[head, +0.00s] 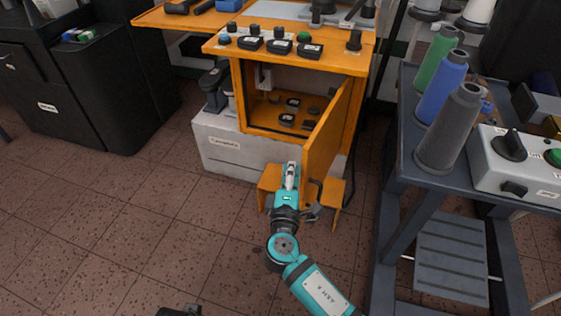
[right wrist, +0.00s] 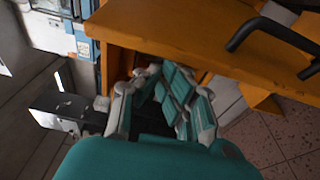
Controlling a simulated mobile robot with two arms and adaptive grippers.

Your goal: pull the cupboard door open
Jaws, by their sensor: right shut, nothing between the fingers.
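The orange cupboard (head: 240,100) stands at the centre of the head view. Its door (head: 325,130) is swung well out toward me from the right side, and the inside shows. The door's black handle (head: 316,190) is on its outer face; it also shows in the right wrist view (right wrist: 275,38). My right gripper (head: 291,172) is shut and empty, on the inner side of the door near its free edge. In the right wrist view its fingers (right wrist: 170,95) lie close to the door edge (right wrist: 190,35); I cannot tell whether they touch.
Small dark items (head: 290,112) lie inside the cupboard. A dark trolley (head: 410,185) with thread cones and a control box stands close on the right. A black cabinet (head: 90,90) is at the left. The tiled floor (head: 120,220) at front left is mostly clear.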

